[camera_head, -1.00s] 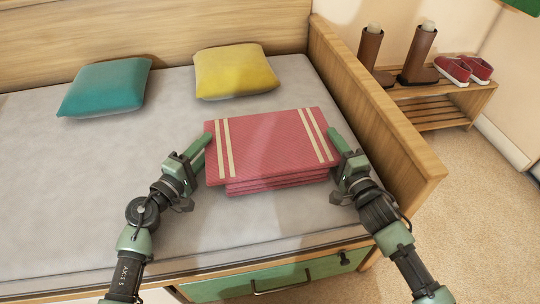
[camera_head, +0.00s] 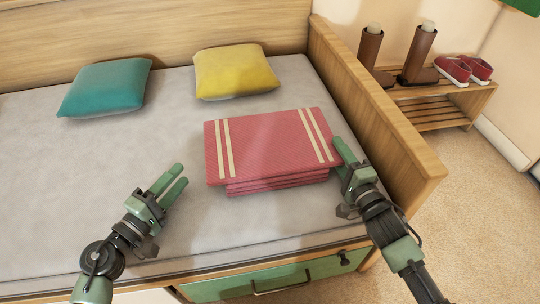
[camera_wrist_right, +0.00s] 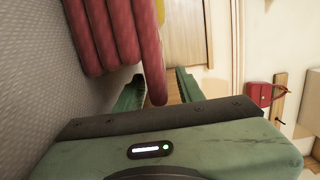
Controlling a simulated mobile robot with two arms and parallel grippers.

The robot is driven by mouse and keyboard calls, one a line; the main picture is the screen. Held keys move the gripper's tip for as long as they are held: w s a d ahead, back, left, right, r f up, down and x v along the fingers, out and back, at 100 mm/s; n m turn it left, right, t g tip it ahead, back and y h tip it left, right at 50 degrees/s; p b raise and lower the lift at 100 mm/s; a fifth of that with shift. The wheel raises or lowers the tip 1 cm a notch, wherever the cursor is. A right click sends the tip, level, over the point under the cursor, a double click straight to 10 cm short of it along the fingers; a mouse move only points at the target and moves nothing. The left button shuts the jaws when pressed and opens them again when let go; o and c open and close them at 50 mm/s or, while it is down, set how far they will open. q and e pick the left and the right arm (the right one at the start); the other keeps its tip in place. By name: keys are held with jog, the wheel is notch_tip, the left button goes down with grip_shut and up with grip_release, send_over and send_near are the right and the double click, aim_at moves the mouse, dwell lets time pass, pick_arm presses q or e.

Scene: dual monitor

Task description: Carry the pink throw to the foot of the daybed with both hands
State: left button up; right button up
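The pink throw (camera_head: 270,146) lies folded in a flat stack on the daybed (camera_head: 60,190), near its right end, with pale stripes near both sides. My left gripper (camera_head: 177,178) is open and empty over the mattress, left of the throw and apart from it. My right gripper (camera_head: 340,153) is at the throw's right edge. In the right wrist view, the throw's top layer (camera_wrist_right: 148,45) reaches between the two parted fingers (camera_wrist_right: 160,90), with a gap beside the right-hand finger. The lower folds lie to the left, outside the fingers.
A teal cushion (camera_head: 105,87) and a yellow cushion (camera_head: 235,71) lie towards the backrest. The wooden end panel (camera_head: 375,110) rises close to my right gripper. Beyond it a rack (camera_head: 435,110) holds boots and red shoes. The left mattress is clear.

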jog(key=v, duration=0.8)
jog(key=shift+s+d, duration=0.15)
jog(key=shift+s, duration=0.2)
